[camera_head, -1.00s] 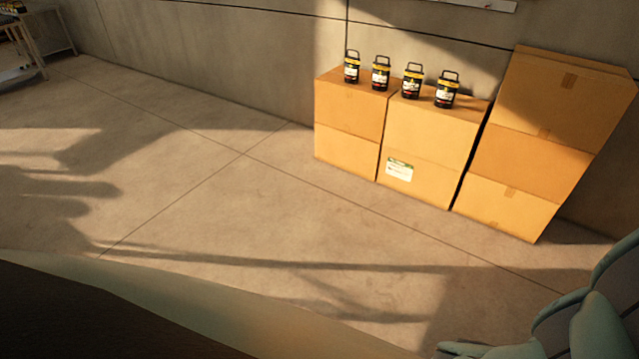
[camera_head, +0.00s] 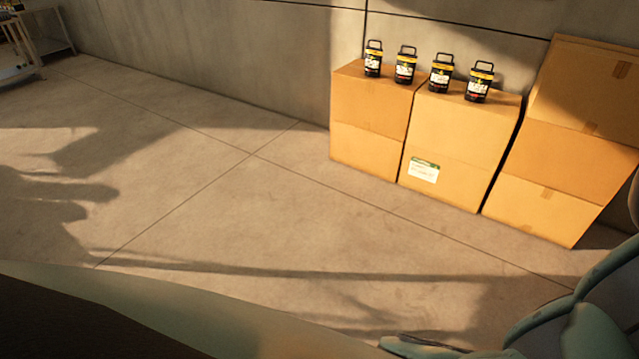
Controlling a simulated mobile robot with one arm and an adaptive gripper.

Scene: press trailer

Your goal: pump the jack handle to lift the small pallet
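No jack, jack handle or small pallet shows in the head view. My gripper and its fingers cannot be made out either. Rounded teal parts at the lower right corner look like parts of my own arm, cut off by the picture edge. No contact between them and anything else can be seen.
Cardboard boxes (camera_head: 455,130) stand against the concrete wall (camera_head: 200,50) at the right, with several black-and-yellow canisters (camera_head: 405,66) on top. A metal table (camera_head: 48,47) is at the far left. The concrete floor (camera_head: 190,190) between is open, with long shadows.

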